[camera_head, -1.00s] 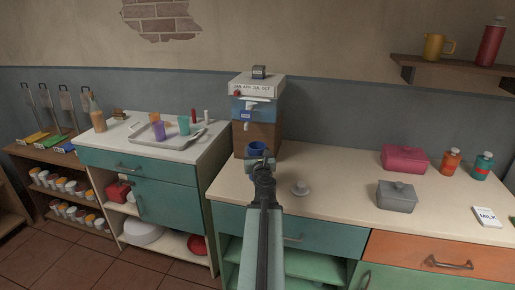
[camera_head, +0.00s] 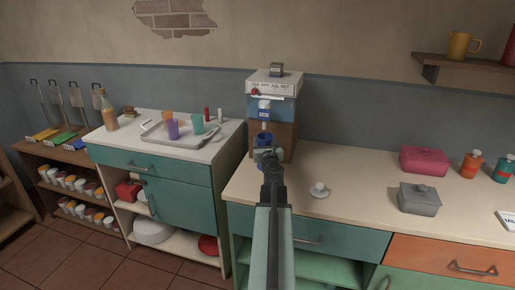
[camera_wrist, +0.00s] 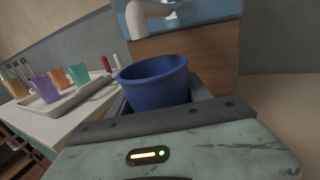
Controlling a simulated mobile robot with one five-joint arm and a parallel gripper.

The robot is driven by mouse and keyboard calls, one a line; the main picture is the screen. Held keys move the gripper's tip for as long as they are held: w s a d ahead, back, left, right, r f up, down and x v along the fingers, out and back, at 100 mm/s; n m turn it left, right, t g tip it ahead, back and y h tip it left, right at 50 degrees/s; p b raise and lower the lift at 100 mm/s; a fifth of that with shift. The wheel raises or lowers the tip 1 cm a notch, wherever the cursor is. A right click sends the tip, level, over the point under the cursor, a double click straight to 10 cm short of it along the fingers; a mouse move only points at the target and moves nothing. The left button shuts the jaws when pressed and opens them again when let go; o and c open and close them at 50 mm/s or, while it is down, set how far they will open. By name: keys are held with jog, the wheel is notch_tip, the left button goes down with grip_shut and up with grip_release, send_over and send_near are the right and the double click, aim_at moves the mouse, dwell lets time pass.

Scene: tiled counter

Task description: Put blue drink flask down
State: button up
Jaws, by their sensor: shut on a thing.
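The blue drink flask (camera_head: 264,140) looks like an open-topped blue cup. It is upright in front of the brown lower part of the drink dispenser (camera_head: 285,140), below its pale tap (camera_head: 264,125). My gripper (camera_head: 267,154) is shut on it. In the wrist view, the flask (camera_wrist: 155,85) shows its open rim, and its lower part is hidden by my gripper (camera_wrist: 160,108). The tap (camera_wrist: 140,18) is above and behind the flask there. I cannot tell whether the flask's base touches anything.
A tray (camera_head: 158,133) with several cups is on the left counter.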

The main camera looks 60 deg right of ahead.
jog(key=f+b, duration=0.1)
jog(key=w+f+b, duration=0.1)
jog(key=f+b, duration=0.2)
jog(key=shift+w+d, duration=0.15)
jog(key=shift+d, duration=0.15)
jog(key=o, duration=1.4)
jog(key=shift+r, duration=0.1)
jog(key=v, duration=0.7)
jog(key=shift+r, duration=0.1)
